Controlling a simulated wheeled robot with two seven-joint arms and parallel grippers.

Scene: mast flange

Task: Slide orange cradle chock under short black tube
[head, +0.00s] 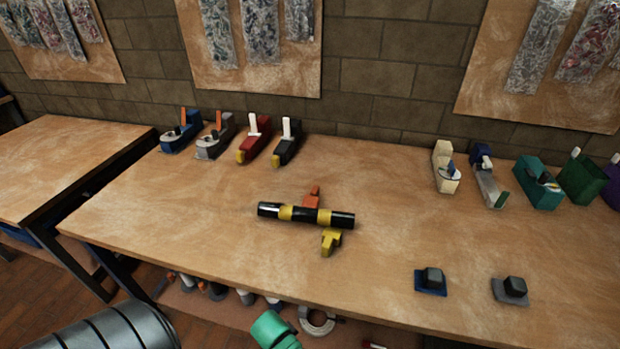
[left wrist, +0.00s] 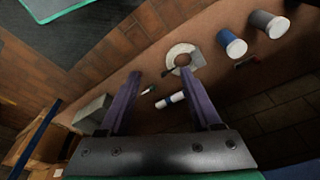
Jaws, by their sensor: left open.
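A yellow chock-like piece (head: 331,241) is in front of the tube's right part. My left gripper (left wrist: 160,73) shows in the left wrist view with two purple fingers apart and nothing between them. It points at the area below the bench, away from tube and chock. My right gripper is not in view.
The wooden workbench (head: 190,215) is clear around the tube. Several plane-like tools stand along its back edge, left and right. Two small dark blocks (head: 432,279) (head: 514,287) sit near the front right. Rolls and a pale ring (left wrist: 184,57) lie below the bench.

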